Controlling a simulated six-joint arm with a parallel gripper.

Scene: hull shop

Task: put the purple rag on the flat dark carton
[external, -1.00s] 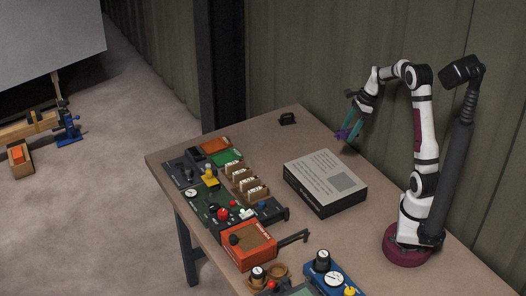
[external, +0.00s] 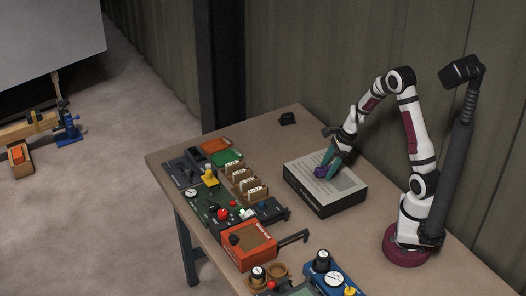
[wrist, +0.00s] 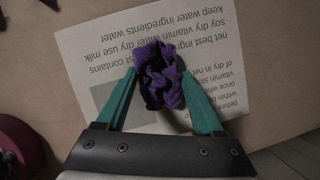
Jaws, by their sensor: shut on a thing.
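The purple rag (wrist: 163,75) is crumpled between the two teal fingers of my gripper (wrist: 160,98) in the wrist view. In the external view the rag (external: 321,171) is at the tips of my gripper (external: 328,165), over the top of the flat dark carton (external: 323,203). The carton has dark sides and a pale printed top (wrist: 85,50) with text and a grey square. My gripper is shut on the rag. Whether the rag touches the carton top, I cannot tell.
Left of the carton stand control panels with knobs, small brown holders (external: 243,181) and an orange box (external: 249,246). A blue gauge unit (external: 333,279) is at the front. Bare table surrounds the carton's back and right.

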